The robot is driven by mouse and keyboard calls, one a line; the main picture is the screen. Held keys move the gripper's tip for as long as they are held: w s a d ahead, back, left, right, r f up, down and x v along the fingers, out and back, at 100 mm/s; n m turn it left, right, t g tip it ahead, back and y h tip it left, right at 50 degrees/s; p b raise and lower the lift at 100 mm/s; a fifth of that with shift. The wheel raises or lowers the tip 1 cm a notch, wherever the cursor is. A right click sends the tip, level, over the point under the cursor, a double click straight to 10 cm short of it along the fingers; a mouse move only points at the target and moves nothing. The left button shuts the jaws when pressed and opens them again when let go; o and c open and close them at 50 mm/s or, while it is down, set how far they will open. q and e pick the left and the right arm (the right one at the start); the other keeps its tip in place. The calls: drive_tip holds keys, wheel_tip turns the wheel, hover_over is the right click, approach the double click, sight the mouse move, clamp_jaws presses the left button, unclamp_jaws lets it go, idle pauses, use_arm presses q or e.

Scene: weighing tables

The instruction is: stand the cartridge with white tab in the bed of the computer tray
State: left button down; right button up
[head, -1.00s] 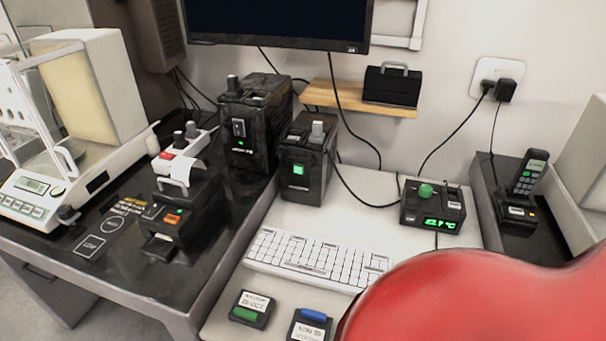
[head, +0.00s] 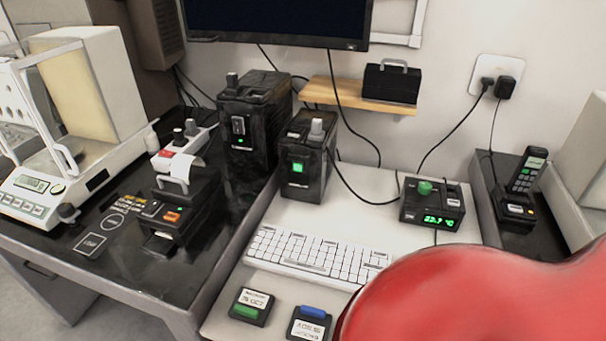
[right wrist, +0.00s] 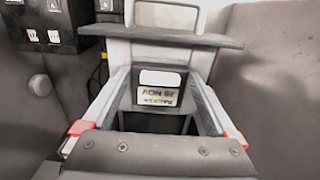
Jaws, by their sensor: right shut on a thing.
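The cartridge with white tab (right wrist: 160,98) shows in the right wrist view, dark, with a white tab and a label that reads upside down. My right gripper (right wrist: 165,85) is shut on it, one grey finger on each side. A grey ledge and upright frame (right wrist: 165,38) lie just beyond the fingertips. I cannot tell whether this is part of the computer tray, or whether the cartridge touches it. The bed is not clearly seen. In the head view a large red part of my own body covers the lower right. My left gripper is in neither view.
On the white table are a cartridge with green tab (head: 252,306), one with blue tab (head: 310,323), a keyboard (head: 316,257) and a green-lit temperature display (head: 432,206). Dark boxes (head: 306,158) stand behind. A label printer (head: 184,205) and a balance (head: 50,192) stand left.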

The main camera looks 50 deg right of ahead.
drive_tip(key=shift+f, duration=0.45)
idle(0.7)
drive_tip(key=o, duration=1)
drive_tip(key=shift+r, duration=0.1)
